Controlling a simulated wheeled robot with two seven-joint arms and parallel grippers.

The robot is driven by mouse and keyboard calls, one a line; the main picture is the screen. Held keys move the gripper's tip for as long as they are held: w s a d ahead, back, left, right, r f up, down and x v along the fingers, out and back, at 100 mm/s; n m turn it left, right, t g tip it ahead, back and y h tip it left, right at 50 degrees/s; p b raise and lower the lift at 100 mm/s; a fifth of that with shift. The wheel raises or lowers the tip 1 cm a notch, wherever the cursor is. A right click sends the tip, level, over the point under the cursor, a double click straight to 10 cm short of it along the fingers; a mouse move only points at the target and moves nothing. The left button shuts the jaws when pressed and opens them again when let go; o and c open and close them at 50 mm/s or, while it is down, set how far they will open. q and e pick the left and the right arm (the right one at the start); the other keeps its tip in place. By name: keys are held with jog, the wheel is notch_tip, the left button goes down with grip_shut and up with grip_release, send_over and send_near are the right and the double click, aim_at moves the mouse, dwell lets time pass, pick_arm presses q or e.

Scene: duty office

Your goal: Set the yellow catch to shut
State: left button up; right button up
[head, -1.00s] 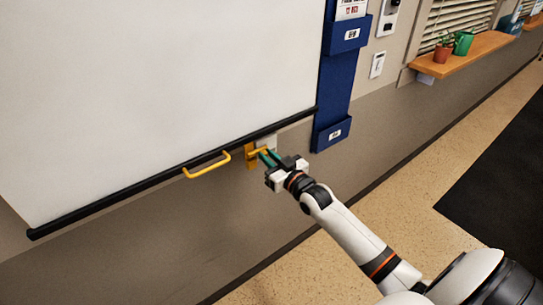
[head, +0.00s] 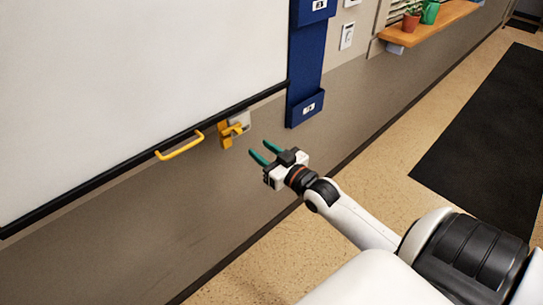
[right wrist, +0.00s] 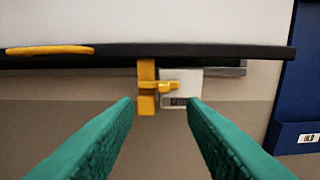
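The yellow catch (head: 226,136) sits below the black lower edge of the white board, just right of the yellow handle. In the right wrist view the catch (right wrist: 147,93) is an upright yellow piece with a short yellow bar lying sideways across it. The bar's right end overlaps a pale plate (right wrist: 188,87) on the wall. My right gripper (head: 258,148) is open and empty, with green fingers pointing at the catch, clear of it. In its wrist view the fingertips (right wrist: 160,101) stand either side of the catch, slightly below it. My left gripper is not in view.
The yellow handle (head: 180,146) is on the board's lower edge (head: 120,177). A blue wall holder (head: 306,75) hangs right of the catch. A wooden shelf (head: 430,25) with plant pots is farther right. A dark mat (head: 480,130) lies on open floor.

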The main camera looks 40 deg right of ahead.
jog(key=shift+s+d, duration=0.1)
jog(key=shift+s, duration=1.45)
jog(key=shift+f, duration=0.1)
jog(key=s+f+g+h, duration=0.1)
jog(key=s+f+g, duration=0.2)
jog(key=f, duration=0.8)
jog(key=s+f+m+g, duration=0.1)
jog(key=s+f+g, duration=0.15)
jog(key=f, duration=0.95)
jog(key=s+f+g+h, duration=0.1)
jog(key=s+f+g, duration=0.25)
jog(key=f, duration=0.75)
jog(key=s+a+f+n+g, duration=0.1)
jog(key=s+a+f+g, duration=0.1)
jog(key=s+f, duration=0.5)
jog(key=s+a+f+g, duration=0.3)
jog(key=s+a+f, duration=0.2)
jog(key=s, duration=0.8)
jog(key=s+a+f+n+g, duration=0.1)
jog(key=s+a+f+g, duration=0.2)
jog(key=s+f, duration=0.5)
jog(key=shift+s+a+f+n, duration=0.35)
jog(key=shift+s+a, duration=0.3)
jog(key=shift+s, duration=0.55)
